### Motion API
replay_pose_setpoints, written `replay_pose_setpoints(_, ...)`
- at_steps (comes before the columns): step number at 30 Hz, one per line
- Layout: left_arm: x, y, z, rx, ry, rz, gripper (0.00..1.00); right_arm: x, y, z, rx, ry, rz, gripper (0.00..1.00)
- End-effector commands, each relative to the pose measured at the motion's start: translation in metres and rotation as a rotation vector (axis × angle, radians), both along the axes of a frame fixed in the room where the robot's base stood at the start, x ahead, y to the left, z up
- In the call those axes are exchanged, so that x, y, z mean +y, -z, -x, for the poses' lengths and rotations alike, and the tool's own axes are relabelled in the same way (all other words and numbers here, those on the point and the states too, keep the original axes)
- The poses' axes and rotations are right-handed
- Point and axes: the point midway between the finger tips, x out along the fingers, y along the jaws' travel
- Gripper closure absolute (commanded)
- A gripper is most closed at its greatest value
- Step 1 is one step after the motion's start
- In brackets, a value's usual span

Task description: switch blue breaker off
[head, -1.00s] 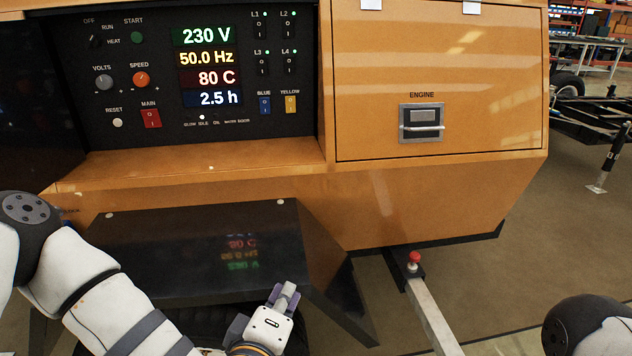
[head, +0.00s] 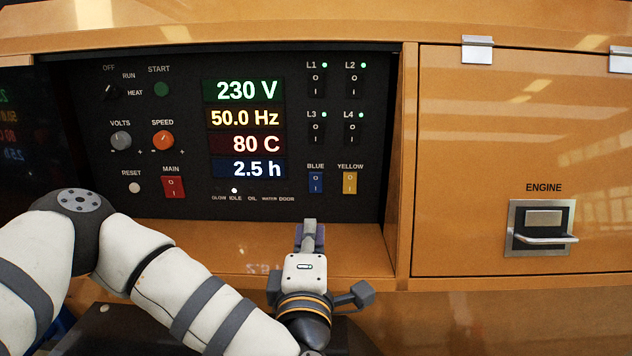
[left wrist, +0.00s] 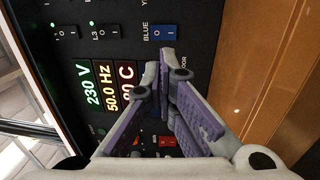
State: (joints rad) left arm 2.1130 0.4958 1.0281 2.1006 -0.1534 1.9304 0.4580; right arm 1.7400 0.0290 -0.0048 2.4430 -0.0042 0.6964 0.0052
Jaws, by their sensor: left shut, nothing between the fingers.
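The blue breaker (head: 316,183) is a small blue rocker switch under the BLUE label, low on the black control panel (head: 230,70). It also shows near the top of the left wrist view (left wrist: 163,32). The yellow breaker (head: 350,183) is just right of it. My left gripper (head: 309,226) is shut and empty, its fingers pointing up and towards the panel, below the blue breaker in the head view. In the left wrist view its fingertips (left wrist: 158,72) appear below the blue breaker, apart from it. My right gripper is not in view.
The red MAIN switch (head: 173,187) is left of the blue breaker. Breakers L1 to L4 sit above it. An orange ledge (head: 240,262) runs under the panel. The engine door with its metal handle (head: 541,230) is to the right.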

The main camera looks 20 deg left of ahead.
Motion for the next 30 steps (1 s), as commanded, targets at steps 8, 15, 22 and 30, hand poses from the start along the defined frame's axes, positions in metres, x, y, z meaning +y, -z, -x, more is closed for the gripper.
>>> replay_pose_setpoints(8,0.001,0.0,-0.004,0.001,0.0,-0.001,1.0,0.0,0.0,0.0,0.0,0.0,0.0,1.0)
replay_pose_setpoints(15,0.014,-0.005,-0.045,0.0,-0.003,-0.002,1.0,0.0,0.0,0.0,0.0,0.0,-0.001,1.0)
replay_pose_setpoints(22,0.027,-0.01,-0.093,0.001,-0.002,-0.001,1.0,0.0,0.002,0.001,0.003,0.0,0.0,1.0)
replay_pose_setpoints(30,0.037,-0.015,-0.129,0.002,0.0,-0.002,1.0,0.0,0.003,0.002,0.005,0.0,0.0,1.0)
